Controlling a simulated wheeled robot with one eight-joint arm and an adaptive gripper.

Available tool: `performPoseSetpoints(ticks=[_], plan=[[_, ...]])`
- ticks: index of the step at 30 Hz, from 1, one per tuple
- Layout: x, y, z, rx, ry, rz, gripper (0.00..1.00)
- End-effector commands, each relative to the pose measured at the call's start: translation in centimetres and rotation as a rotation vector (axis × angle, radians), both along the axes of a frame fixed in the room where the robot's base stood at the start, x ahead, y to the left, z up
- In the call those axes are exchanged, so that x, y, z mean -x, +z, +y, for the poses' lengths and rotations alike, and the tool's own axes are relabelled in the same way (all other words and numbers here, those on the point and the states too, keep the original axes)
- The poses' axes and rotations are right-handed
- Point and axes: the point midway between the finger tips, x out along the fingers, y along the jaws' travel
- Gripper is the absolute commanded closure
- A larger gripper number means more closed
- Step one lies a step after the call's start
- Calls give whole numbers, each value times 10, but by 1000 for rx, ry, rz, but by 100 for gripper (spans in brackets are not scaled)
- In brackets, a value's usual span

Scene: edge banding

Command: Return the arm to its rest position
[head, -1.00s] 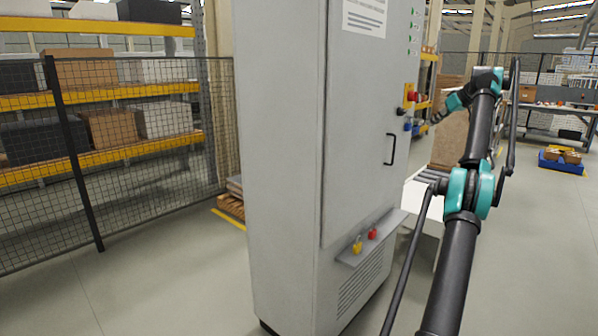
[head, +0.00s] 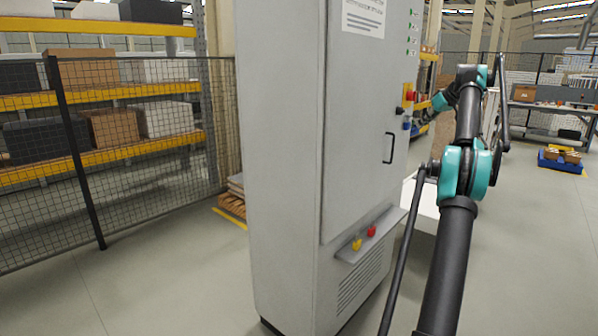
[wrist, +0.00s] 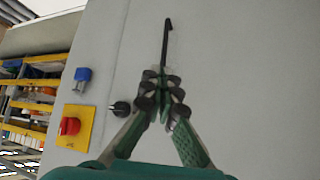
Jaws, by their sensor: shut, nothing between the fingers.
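My gripper (wrist: 161,88) is shut and empty in the wrist view, its fingertips meeting in front of the grey cabinet door. In the head view my arm rises on the right and bends left, its end near the cabinet's right face (head: 365,150). In the head view the gripper's fingers (head: 418,122) are small and dark, close to the control panel. The gap between fingers and door cannot be judged exactly.
The cabinet has a door handle (head: 390,148), a red stop button (wrist: 70,126) on a yellow plate, a black knob (wrist: 122,108) and a blue padlock (wrist: 83,74). A ledge with padlocks (head: 371,231) juts out below. Open floor (head: 540,240) lies to the right.

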Motion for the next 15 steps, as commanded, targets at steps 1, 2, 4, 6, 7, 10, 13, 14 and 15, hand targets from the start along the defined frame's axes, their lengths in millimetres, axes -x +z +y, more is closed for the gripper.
performPoseSetpoints(ticks=[1, 2, 4, 6, 7, 10, 13, 14, 15], plan=[[1, -2, 9, 0, -2, 12, 100], [1, -3, 15, -1, -4, 20, 100], [4, -9, 29, -2, -13, 43, 100], [8, -16, 45, -3, -23, 66, 100], [11, -19, 52, -3, -28, 76, 100], [22, -31, 75, -2, -45, 109, 100], [36, -45, 98, 0, -61, 140, 100], [41, -50, 104, 0, -67, 148, 100], [48, -56, 113, 3, -75, 161, 100]])
